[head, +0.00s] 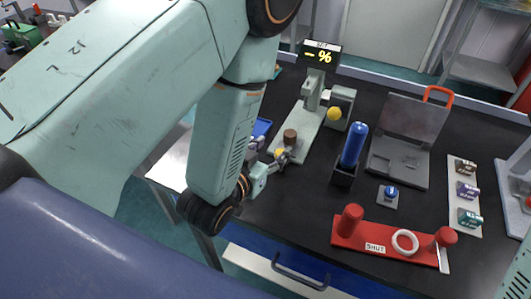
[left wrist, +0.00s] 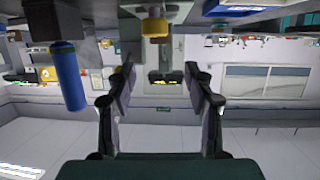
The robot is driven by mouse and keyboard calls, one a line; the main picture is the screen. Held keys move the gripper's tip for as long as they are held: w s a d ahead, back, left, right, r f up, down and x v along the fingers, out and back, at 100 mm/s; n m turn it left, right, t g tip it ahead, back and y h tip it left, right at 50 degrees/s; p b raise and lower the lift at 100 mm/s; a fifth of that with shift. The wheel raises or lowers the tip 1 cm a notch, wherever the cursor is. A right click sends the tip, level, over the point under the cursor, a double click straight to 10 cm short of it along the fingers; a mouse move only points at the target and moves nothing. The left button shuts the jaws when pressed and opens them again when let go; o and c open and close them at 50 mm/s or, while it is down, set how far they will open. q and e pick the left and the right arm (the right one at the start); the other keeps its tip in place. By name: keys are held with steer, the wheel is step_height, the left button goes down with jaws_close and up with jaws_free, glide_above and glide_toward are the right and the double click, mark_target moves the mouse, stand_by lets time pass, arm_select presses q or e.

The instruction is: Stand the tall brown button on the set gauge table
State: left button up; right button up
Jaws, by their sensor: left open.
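The brown button (head: 290,137) is a short dark cylinder. My left gripper (head: 280,157) is open, just in front of the button. In the left wrist view, which is upside down, the open fingers (left wrist: 158,85) have nothing between them. A yellow and brown block shape (left wrist: 155,27) shows beyond them; I cannot tell if it is the button. My right gripper is not in view.
A blue cylinder (head: 354,145) stands in a black holder (head: 344,174) to the right.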

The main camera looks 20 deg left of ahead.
arm_select(q)
steer(key=shift+v, duration=1.1)
